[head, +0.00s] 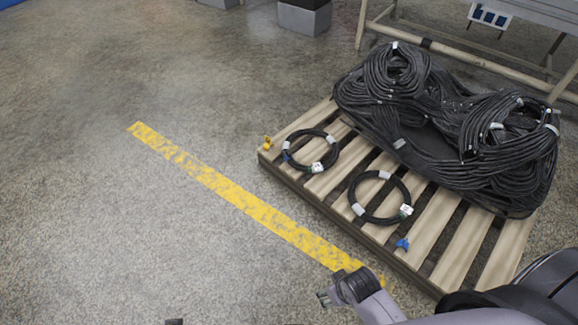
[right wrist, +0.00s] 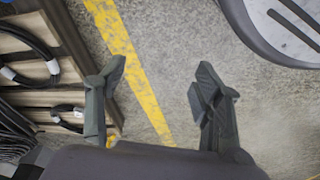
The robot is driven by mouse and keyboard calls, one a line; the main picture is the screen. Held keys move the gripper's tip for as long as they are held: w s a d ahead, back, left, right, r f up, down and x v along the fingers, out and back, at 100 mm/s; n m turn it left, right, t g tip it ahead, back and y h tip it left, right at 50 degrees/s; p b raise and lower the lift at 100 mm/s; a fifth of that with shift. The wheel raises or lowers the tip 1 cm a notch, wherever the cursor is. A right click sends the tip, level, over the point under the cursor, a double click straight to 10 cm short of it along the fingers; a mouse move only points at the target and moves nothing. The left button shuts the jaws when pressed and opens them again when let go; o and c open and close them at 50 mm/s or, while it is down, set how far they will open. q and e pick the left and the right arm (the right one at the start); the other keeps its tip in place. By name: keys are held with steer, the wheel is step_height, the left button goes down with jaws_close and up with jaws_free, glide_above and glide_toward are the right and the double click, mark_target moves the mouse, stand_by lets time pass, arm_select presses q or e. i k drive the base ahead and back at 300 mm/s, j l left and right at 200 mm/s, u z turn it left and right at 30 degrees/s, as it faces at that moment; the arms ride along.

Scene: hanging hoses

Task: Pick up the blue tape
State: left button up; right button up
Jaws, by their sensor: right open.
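The blue tape (head: 402,244) is a small blue piece near the pallet's front edge in the head view, just below the lower black hose coil. A small dark tip at the bottom edge of the head view may be my left gripper (head: 174,321).
The wooden pallet (head: 440,233) bears two black hose coils (head: 310,151) (head: 379,197) and a large hose pile (head: 440,120). A small yellow piece (head: 267,143) sits at its left corner. A yellow line (head: 230,193) crosses the floor. The floor at left is clear.

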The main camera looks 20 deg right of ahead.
mark_target(403, 243)
steer(key=z, duration=1.85)
